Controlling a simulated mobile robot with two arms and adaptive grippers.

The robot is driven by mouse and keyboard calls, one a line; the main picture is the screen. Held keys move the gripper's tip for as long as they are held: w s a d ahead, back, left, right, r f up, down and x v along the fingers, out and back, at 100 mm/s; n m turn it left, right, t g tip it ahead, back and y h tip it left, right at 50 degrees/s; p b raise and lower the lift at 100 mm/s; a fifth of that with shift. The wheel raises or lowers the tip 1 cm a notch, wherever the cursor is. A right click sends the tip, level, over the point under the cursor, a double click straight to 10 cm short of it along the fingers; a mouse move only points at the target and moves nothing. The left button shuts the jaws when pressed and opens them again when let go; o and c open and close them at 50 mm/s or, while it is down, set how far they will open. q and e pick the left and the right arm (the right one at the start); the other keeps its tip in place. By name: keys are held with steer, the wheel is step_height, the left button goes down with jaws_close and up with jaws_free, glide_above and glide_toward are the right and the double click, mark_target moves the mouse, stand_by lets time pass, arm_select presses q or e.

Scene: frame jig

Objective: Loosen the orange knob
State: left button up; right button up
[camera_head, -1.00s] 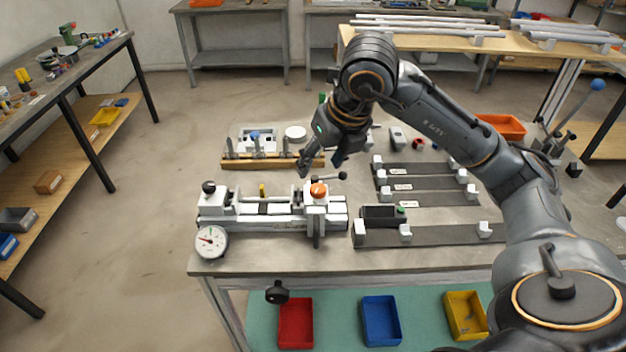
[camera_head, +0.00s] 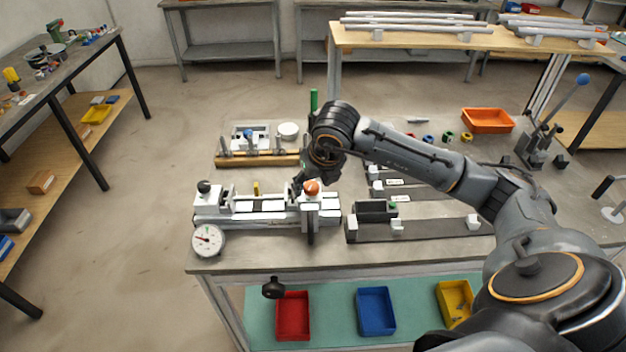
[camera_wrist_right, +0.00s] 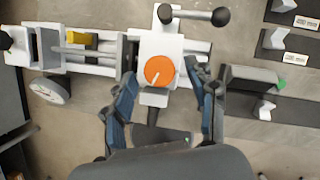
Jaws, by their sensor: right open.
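The orange knob (camera_head: 311,188) sits on top of the white block at the right end of the jig (camera_head: 264,209) on the bench. In the right wrist view the orange knob (camera_wrist_right: 159,71) shows as a disc with a white line mark, on a white plate with a dark lever handle (camera_wrist_right: 190,15) above it. My right gripper (camera_wrist_right: 163,86) is open, with one finger on each side of the knob and clear space between. In the head view my right gripper (camera_head: 303,181) is just above and beside the knob, partly hidden by its own wrist. My left gripper is not in view.
A round dial gauge (camera_head: 208,240) is at the jig's front left. A wooden rack (camera_head: 257,159) stands behind the jig, and dark rails with white blocks (camera_head: 420,230) lie to its right. Red (camera_head: 293,316), blue (camera_head: 376,311) and yellow (camera_head: 454,302) bins sit below.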

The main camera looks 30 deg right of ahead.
steer(key=shift+w+f, duration=0.1)
steer(key=shift+f, duration=0.1)
steer(key=c, duration=1.1)
steer(key=shift+c, duration=0.2)
